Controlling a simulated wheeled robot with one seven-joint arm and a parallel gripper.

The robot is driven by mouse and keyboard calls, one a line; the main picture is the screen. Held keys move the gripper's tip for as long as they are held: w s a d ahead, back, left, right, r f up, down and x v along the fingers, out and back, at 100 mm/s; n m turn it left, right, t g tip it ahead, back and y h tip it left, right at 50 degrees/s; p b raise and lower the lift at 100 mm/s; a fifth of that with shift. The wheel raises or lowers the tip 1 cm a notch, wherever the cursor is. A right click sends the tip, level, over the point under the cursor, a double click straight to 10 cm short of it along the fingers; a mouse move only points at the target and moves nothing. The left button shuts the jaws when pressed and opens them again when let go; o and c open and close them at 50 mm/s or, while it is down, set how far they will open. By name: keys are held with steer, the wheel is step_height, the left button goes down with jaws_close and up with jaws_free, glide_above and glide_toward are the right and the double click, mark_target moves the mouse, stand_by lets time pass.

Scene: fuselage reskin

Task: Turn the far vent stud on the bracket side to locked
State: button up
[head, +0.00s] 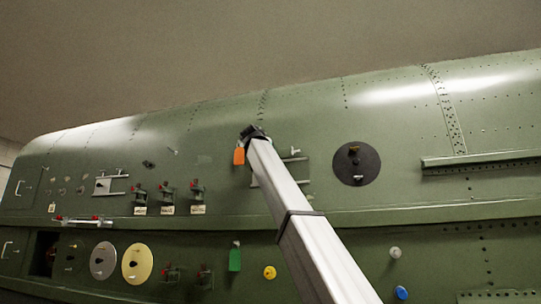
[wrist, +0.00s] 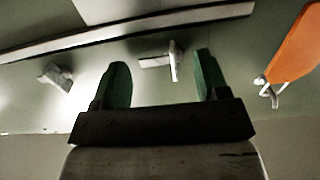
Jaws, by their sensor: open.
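In the wrist view my gripper (wrist: 162,68) is open, with its two green fingers apart. A small pale stud with a T-shaped handle (wrist: 173,60) shows between the fingertips; I cannot tell whether they touch it. A second pale stud (wrist: 55,77) sits further left on the green skin. A long pale rail of a bracket (wrist: 120,30) runs across the top. I cannot tell from labels which stud is the vent one. In the head view my gripper (head: 252,132) is at the upper skin, and my arm hides the studs there.
An orange tag (wrist: 295,50) hangs on a hook close to the right finger; it also shows in the head view (head: 239,155). A dark round plate (head: 356,163) is right of my arm. Several red-handled fittings (head: 195,190) sit to the left.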

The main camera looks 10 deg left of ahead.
steer(key=c, duration=0.9)
steer(key=shift+f+m, duration=0.2)
steer(key=shift+m, duration=1.4)
steer(key=o, duration=0.9)
steer(key=shift+s, duration=0.1)
